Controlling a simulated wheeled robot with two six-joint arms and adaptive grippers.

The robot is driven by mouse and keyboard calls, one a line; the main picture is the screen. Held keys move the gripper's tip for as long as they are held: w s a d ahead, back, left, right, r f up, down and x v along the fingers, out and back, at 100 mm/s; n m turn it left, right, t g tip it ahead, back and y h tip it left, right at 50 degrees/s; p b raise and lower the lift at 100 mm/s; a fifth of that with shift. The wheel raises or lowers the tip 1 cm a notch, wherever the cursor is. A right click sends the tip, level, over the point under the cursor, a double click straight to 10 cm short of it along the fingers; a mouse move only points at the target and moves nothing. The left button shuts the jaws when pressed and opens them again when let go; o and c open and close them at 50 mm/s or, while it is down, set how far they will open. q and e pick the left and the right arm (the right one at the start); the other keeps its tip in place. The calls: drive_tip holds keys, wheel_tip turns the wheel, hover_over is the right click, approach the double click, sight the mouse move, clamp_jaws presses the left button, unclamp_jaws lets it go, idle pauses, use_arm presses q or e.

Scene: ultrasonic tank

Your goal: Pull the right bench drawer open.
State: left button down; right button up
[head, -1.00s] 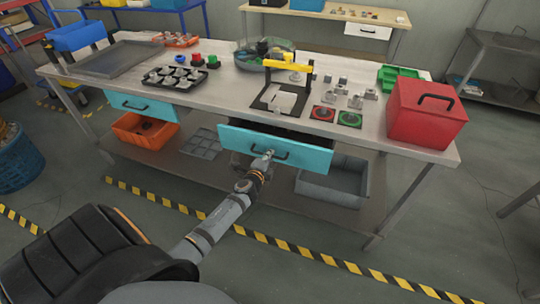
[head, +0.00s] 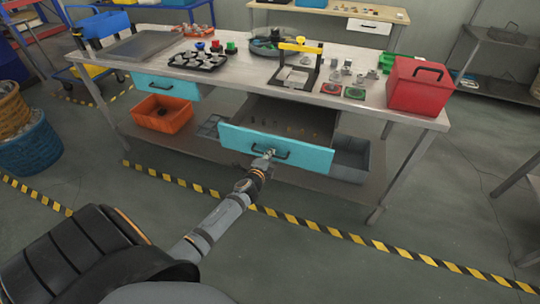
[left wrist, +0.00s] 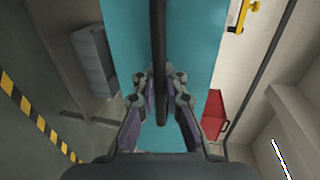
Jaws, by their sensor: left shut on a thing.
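The right bench drawer (head: 290,152) has a teal front with a black bar handle (head: 271,150). It stands pulled out from under the bench top, and its inside with several small items shows from above. My left gripper (head: 267,155) is at the left part of the handle, shut on it. In the left wrist view the black handle (left wrist: 158,45) runs between the two fingers of the gripper (left wrist: 163,110), in front of the teal drawer front (left wrist: 195,40). My right gripper is not in view.
The bench (head: 225,78) carries a red toolbox (head: 418,88), a yellow-handled press (head: 300,47) and small parts. The left drawer (head: 166,87) is nearly shut. An orange bin (head: 161,114) and grey bin (head: 349,160) sit on the lower shelf. Striped floor tape (head: 330,232) crosses clear floor in front.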

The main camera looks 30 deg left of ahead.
use_arm(q)
drive_tip(key=shift+r, duration=0.1)
idle(0.3)
drive_tip(key=c, duration=1.4)
unclamp_jaws()
drive_tip(key=shift+c, duration=0.2)
drive_tip(key=shift+s, duration=0.15)
drive_tip(key=v, duration=1.2)
